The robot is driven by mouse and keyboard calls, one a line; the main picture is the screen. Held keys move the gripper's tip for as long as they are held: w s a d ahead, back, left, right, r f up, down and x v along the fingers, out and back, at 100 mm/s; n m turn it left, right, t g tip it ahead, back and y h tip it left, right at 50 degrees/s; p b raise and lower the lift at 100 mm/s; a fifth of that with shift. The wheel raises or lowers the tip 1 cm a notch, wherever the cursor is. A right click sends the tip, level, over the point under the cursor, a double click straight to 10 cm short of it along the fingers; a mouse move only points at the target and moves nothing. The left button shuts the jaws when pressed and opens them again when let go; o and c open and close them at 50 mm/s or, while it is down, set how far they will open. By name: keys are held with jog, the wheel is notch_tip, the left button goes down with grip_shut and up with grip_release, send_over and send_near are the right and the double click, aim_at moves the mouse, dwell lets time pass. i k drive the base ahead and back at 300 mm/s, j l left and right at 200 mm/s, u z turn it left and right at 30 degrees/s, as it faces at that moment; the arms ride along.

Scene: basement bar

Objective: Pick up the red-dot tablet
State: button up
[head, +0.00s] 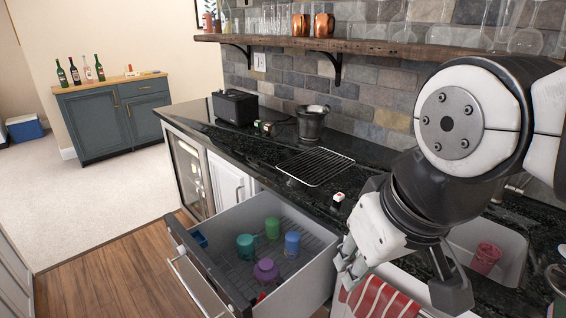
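A small white block with a red mark (338,197) sits on the dark countertop, to the right of the wire rack. It may be the red-dot tablet, but it is too small to tell. My gripper (402,282) is open and appears empty, its fingers spread apart and pointing down. It shows in front of the counter edge and the sink, lower and to the right of the white block, and apart from it.
An open drawer (318,268) holds several coloured cups. A wire rack (315,166), metal bucket (312,122), black toaster (235,107) and small blocks (267,128) stand on the counter. A sink (512,262) holds a red cup (485,258). A shelf (370,47) overhangs the counter.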

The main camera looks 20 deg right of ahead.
aim_at(338, 197)
jog(key=z, duration=0.9)
jog(key=i+j+z, duration=0.15)
jog(key=j+z, duration=0.3)
jog(key=i+j+z, duration=0.1)
jog(key=j+z, duration=0.35)
jog(key=j, duration=0.65)
jog(key=i+j, duration=0.1)
jog(key=j, duration=0.5)
